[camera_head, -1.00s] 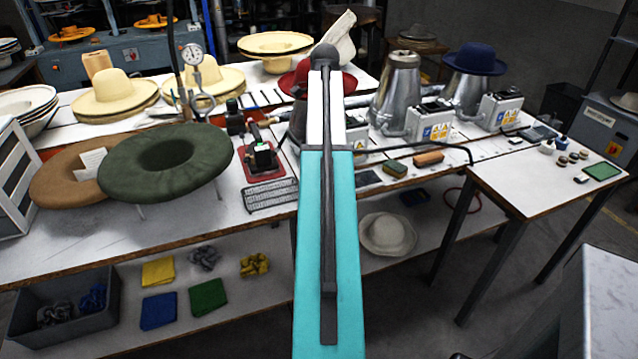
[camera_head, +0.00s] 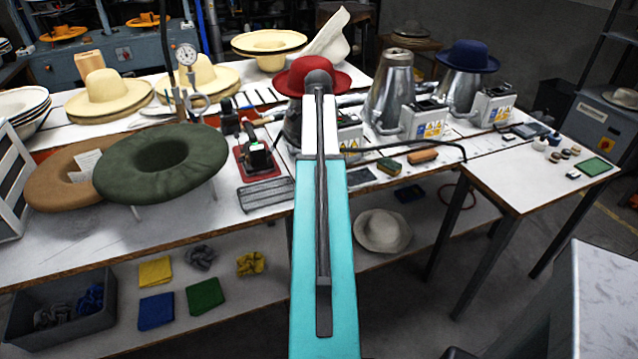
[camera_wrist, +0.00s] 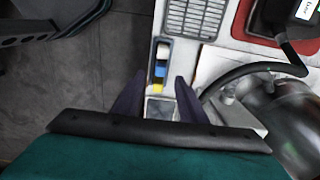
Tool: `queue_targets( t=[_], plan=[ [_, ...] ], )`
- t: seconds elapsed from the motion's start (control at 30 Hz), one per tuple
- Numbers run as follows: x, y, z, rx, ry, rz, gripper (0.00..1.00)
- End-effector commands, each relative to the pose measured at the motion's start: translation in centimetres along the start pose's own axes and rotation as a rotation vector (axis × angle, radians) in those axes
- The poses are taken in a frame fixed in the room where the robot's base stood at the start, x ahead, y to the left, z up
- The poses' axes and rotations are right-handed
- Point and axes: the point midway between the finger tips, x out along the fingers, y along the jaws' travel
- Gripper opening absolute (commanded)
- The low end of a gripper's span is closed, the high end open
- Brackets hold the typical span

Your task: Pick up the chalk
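In the wrist view, a narrow open tray (camera_wrist: 153,62) at the table edge holds small pieces that look like chalk: a white one (camera_wrist: 162,51), a blue one (camera_wrist: 160,69) and a yellow one (camera_wrist: 157,87). My gripper (camera_wrist: 160,77) is open, its two dark fingers apart on either side of the tray's near end. Height above the tray is hard to tell. In the head view, my arm hides the gripper and the tray.
A metal grate (camera_wrist: 196,18) and a red-based device (camera_wrist: 262,22) lie beyond the tray. A dark hose (camera_wrist: 255,70) and a metal vessel (camera_wrist: 285,115) stand close on the right. Floor lies left of the table edge. A sponge (camera_head: 389,166) and brush (camera_head: 422,156) lie right of my arm.

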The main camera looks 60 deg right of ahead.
Motion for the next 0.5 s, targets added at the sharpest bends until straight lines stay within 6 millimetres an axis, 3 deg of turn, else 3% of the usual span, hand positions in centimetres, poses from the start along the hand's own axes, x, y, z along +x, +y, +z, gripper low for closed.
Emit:
queue_targets(
  t=[0.2, 0.5],
  plan=[
    [1.6, 0.1, 0.0, 0.001, 0.000, 0.000, 0.38],
    [1.8, 0.0, -0.1, 0.001, 0.000, -0.001, 0.38]
  ],
)
